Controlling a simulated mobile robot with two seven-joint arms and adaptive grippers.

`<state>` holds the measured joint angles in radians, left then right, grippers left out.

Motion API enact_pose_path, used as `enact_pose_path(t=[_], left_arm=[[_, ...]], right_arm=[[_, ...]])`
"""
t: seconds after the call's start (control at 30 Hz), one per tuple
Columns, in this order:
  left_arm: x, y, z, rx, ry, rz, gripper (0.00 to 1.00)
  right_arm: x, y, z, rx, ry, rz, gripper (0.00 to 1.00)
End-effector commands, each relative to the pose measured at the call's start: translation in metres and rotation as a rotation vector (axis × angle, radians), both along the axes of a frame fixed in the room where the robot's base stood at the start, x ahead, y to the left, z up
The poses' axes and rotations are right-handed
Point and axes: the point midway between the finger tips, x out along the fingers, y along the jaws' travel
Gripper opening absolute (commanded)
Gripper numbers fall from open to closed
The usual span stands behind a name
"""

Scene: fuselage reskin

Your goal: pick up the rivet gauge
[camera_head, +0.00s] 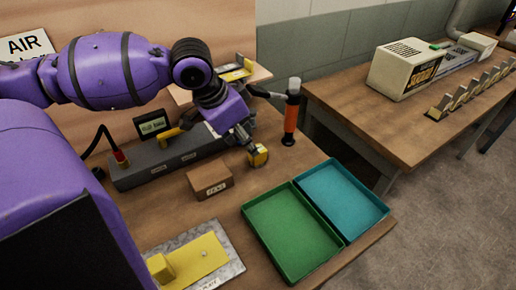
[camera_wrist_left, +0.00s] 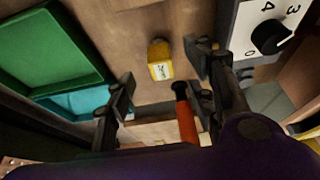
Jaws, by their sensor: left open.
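A small yellow block with a pale label, which may be the rivet gauge, stands on the wooden bench in the head view (camera_head: 259,155); the label's text is too small to read. It also shows in the left wrist view (camera_wrist_left: 160,60), on bare wood near the gap between my fingers. My left gripper (camera_head: 246,140) is open and empty, just behind and above the block in the head view. Its two dark fingers are spread wide in the left wrist view (camera_wrist_left: 160,82). I cannot tell whether they touch the block. My right gripper is not in view.
An orange-handled tool (camera_head: 290,118) stands upright close to the right of my left gripper. A green tray (camera_head: 248,222) and a teal tray (camera_head: 385,207) lie at the front right. A brown labelled box (camera_head: 209,180) and a long grey unit (camera_head: 140,173) are to the left.

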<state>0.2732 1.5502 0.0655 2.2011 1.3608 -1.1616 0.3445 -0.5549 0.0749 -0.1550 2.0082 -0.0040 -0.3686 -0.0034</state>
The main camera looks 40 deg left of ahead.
Motion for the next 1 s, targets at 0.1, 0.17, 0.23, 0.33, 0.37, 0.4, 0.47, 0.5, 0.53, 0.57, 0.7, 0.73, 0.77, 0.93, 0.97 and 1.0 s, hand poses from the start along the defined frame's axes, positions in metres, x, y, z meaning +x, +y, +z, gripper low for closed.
enact_pose_path(t=[0.1, 0.17, 0.23, 0.33, 0.37, 0.4, 0.47, 0.5, 0.53, 0.57, 0.7, 0.73, 0.77, 0.93, 0.97, 1.0], left_arm=[[0.005, -0.003, -0.017, -0.002, 0.004, 0.0, 0.5], [0.008, -0.004, -0.022, -0.003, 0.003, -0.001, 0.5], [0.012, -0.005, -0.027, -0.003, 0.002, 0.001, 0.5], [0.021, -0.008, -0.039, -0.004, 0.002, 0.0, 0.5], [0.023, -0.009, -0.042, -0.005, 0.002, 0.0, 0.5], [0.026, -0.01, -0.047, -0.004, 0.002, -0.001, 0.5], [0.028, -0.01, -0.054, -0.004, 0.003, 0.0, 0.5], [0.03, -0.011, -0.058, -0.003, 0.002, 0.001, 0.5], [0.031, -0.011, -0.06, -0.002, 0.002, 0.001, 0.5], [0.031, -0.011, -0.061, -0.002, 0.002, 0.0, 0.5], [0.032, -0.011, -0.062, 0.0, 0.0, 0.0, 0.5], [0.032, -0.011, -0.062, 0.0, 0.0, 0.0, 0.5], [0.032, -0.011, -0.062, 0.0, 0.0, 0.0, 0.5], [0.032, -0.011, -0.062, 0.0, 0.0, 0.0, 0.36], [0.032, -0.011, -0.062, 0.0, 0.0, 0.0, 0.32], [0.032, -0.011, -0.062, 0.0, 0.0, 0.0, 0.26]], right_arm=[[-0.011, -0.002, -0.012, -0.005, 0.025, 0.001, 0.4], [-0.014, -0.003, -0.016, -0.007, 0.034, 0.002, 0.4], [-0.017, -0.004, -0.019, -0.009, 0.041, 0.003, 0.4], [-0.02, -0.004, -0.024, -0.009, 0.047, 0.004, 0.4], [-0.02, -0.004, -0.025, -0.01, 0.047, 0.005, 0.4], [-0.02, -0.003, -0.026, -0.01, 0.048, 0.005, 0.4], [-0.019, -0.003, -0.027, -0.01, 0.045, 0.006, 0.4], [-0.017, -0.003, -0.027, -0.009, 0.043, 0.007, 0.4], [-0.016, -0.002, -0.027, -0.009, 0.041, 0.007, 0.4], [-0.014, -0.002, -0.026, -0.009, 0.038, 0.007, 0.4], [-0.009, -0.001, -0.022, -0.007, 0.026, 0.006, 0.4], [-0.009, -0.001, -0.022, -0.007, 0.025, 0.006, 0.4], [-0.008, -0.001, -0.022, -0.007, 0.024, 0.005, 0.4], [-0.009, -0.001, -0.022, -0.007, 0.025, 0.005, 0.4], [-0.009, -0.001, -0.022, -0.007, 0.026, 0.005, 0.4], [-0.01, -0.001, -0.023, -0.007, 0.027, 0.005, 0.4]])
